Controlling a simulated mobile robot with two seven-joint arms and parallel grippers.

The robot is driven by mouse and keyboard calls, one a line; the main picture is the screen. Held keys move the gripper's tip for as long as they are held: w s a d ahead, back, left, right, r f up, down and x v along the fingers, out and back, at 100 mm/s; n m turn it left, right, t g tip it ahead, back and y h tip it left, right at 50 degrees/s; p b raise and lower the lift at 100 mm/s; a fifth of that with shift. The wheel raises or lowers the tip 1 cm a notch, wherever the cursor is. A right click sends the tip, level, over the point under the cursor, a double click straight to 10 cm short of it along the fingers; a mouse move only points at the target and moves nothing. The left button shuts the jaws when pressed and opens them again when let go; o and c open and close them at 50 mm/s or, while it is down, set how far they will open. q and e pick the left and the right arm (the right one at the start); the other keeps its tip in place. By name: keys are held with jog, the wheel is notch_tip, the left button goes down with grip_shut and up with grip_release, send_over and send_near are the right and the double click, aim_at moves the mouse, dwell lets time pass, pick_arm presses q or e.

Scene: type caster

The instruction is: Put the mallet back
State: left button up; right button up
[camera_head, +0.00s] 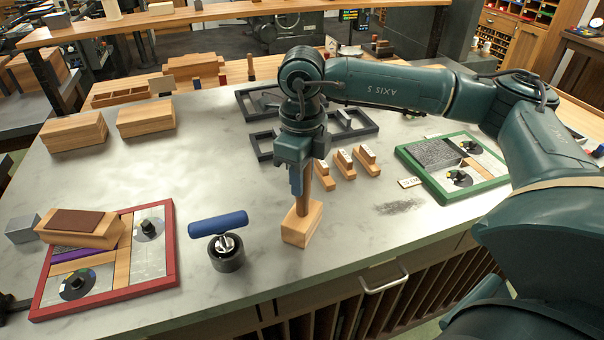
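The mallet (302,224) is a pale wooden block with a brown handle pointing up. It is near the front edge of the grey stone table, in the middle of the view. My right gripper (304,182) points down from above, with its fingers around the upper part of the handle, and looks shut on it. The mallet is upright; I cannot tell whether its head touches the table or hangs just above it. The gripper hides the handle's top. My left gripper does not show.
Left of the mallet, a blue-handled tool (218,223) stands at a dark cup (227,260). A red-framed tray (174,240) with a wooden block is further left. A green-framed tray (446,200) lies right, and small wooden stamps (345,164) and dark frames (262,147) behind. The left-centre tabletop is clear.

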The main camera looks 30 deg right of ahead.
jog(key=o, duration=0.4)
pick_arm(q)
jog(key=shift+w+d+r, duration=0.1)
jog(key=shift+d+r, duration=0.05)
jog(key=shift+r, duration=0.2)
pick_arm(e)
jog(key=shift+o, duration=0.3)
pick_arm(q)
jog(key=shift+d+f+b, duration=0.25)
jog(key=shift+b, duration=0.35)
pick_arm(e)
notch_tip(320, 180, up, 12)
jog(key=shift+r, duration=0.2)
jog(key=shift+s+f, duration=0.1)
